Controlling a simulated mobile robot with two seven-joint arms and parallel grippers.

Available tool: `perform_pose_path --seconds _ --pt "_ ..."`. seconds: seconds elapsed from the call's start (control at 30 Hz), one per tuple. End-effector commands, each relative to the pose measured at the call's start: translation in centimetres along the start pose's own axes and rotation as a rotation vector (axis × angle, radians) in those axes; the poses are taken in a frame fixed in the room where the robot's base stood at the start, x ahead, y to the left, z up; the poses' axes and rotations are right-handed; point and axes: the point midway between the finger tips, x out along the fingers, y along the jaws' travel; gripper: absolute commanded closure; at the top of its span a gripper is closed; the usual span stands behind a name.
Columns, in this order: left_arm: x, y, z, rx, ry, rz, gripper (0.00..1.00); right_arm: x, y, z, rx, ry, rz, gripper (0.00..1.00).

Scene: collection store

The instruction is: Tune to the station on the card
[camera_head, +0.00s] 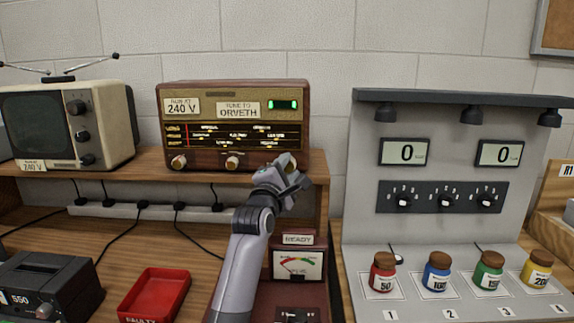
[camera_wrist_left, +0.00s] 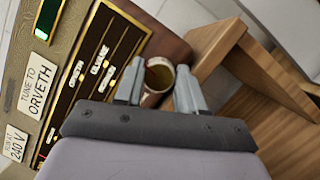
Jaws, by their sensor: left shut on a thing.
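The wooden radio (camera_head: 207,160) stands on the shelf at centre left. Its card (camera_head: 238,109) reads "TUNE TO ORVETH", and the card also shows in the left wrist view (camera_wrist_left: 38,85). A left knob (camera_head: 178,162) and a middle knob (camera_head: 232,162) are visible. My left gripper (camera_head: 291,168) is at the radio's lower right front, hiding the right knob in the head view. In the wrist view its fingers are shut on that right knob (camera_wrist_left: 160,74). My right gripper is not in view.
A green indicator (camera_head: 283,104) glows on the radio. An old television (camera_head: 112,107) stands left. A meter marked READY (camera_head: 298,265) and a red tray (camera_head: 157,293) are below. A grey panel (camera_head: 358,135) with displays and several jars stands right. Cables hang under the shelf.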

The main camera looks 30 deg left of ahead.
Motion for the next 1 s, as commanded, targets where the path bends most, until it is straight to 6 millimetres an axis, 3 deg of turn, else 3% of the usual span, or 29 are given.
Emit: perform_pose_path --seconds 0.23,1.0 --pt "0.04 0.37 0.05 0.21 -0.011 -0.068 0.92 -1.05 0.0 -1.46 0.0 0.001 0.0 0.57" --pt "0.04 0.4 0.04 0.904 -0.047 -0.296 0.92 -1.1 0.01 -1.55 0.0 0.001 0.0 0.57"
